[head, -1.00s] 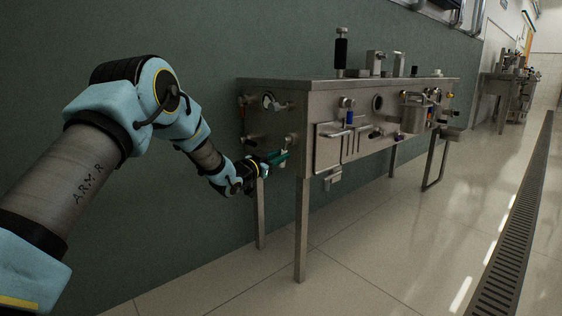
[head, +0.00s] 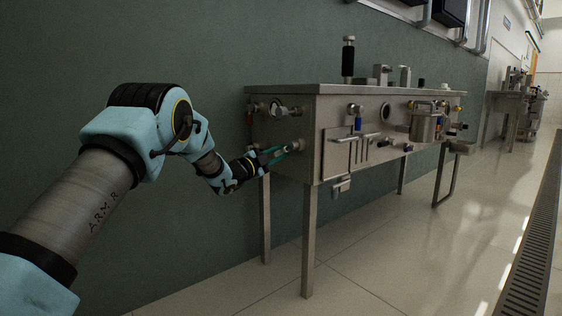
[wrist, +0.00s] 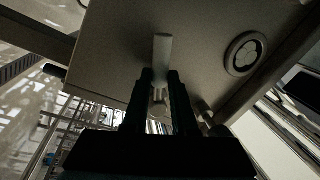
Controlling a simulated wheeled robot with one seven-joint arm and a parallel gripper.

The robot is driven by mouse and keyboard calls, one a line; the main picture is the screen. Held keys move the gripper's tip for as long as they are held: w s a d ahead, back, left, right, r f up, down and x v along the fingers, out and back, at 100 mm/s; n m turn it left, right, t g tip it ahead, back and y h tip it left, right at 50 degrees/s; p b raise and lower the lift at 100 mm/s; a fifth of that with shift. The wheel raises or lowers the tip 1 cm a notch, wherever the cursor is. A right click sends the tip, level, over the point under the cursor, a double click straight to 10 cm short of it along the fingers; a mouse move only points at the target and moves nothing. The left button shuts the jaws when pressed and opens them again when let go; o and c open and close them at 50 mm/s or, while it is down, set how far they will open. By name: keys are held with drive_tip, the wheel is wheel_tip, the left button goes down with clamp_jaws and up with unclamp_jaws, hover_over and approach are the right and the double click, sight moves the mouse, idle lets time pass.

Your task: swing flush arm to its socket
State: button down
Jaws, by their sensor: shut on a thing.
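My gripper (head: 284,152) is at the left end panel of the steel bench, its green fingers pointing at a small grey fitting (head: 297,145) low on that panel. In the wrist view the two dark fingers (wrist: 160,85) are shut on a pale grey bar, which I take for the flush arm (wrist: 163,48). The bar stands out beyond the fingertips, with a rounded metal end (wrist: 158,106) between the fingers. In the head view the gripper mostly hides the bar. I cannot tell which fitting is its socket.
A round fitting with a pale face (head: 280,110) sits higher on the end panel and shows in the wrist view (wrist: 245,54). The steel bench (head: 318,140) carries valves and a hanging pot (head: 424,122). A green wall (head: 190,60) runs behind. The floor in front is clear.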

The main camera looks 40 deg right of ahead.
drive_tip(key=shift+w+r+m+b, duration=0.2)
drive_tip(key=shift+r+m+b, duration=0.15)
drive_tip(key=shift+m, duration=0.65)
drive_tip(key=shift+g, duration=0.3)
drive_tip(key=c, duration=0.7)
unclamp_jaws()
drive_tip(key=shift+a, duration=0.15)
drive_tip(key=a+f+p, duration=0.2)
drive_tip(key=a+p, duration=0.1)
drive_tip(key=a, duration=0.7)
drive_tip(key=shift+a, duration=0.2)
